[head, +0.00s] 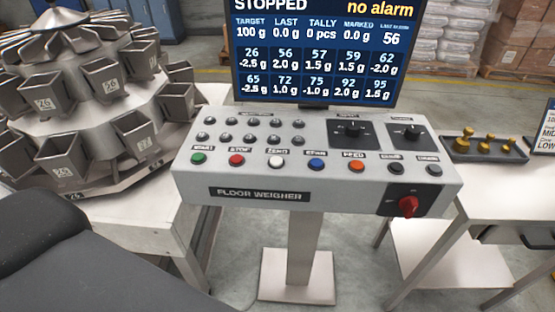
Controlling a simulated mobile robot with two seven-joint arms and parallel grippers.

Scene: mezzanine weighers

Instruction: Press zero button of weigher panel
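The weigher panel (318,176) is a grey sloped console on a post, labelled FLOOR WEIGHER on its front. The white zero button (276,162) sits in the lower row, under the ZERO label. The red stop button (236,160) is to its left and the blue span button (316,165) to its right. Nothing covers the zero button. Neither gripper shows in the head view. A dark rounded shape fills the lower left corner; I cannot tell what part it is.
A screen (318,55) behind the panel reads STOPPED and no alarm. A multihead weigher (90,110) stands on a table at left. A side table (500,185) at right holds a tray of brass weights (487,152). A red rotary switch (407,206) sticks out of the panel front.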

